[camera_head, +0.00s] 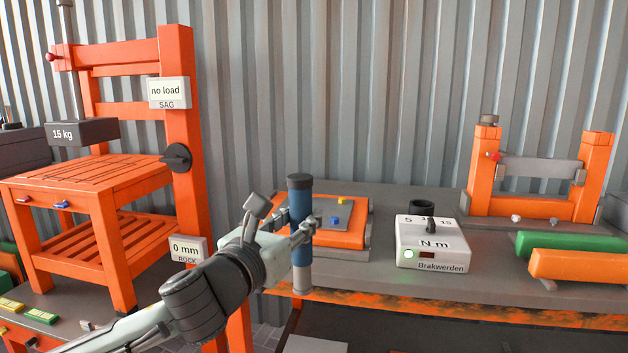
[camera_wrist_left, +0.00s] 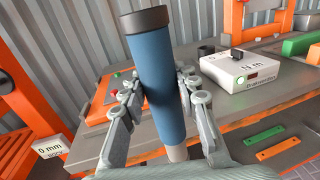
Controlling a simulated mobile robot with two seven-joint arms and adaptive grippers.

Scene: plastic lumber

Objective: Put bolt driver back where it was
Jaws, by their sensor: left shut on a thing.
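The bolt driver (camera_head: 300,221) is a blue cylinder with a dark cap and a grey lower end. My left gripper (camera_head: 302,229) is shut on its middle and holds it upright, in front of the workbench's orange-framed plate. In the left wrist view the driver (camera_wrist_left: 157,85) stands between the fingers of the left gripper (camera_wrist_left: 160,92), tilted slightly in the picture. Its lower tip is partly hidden by the gripper in that view. A white control box (camera_head: 432,243) marked "N m" and "Brakwerden", with a green light, sits right of it; a dark ring (camera_head: 421,206) stands behind the box. My right gripper is not in view.
The grey workbench (camera_head: 385,280) has a worn orange front edge. An orange frame (camera_head: 483,175) and green (camera_head: 570,245) and orange (camera_head: 580,266) bars are at its right. A tall orange test rig (camera_head: 180,120) with a 15 kg weight (camera_head: 82,132) stands left.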

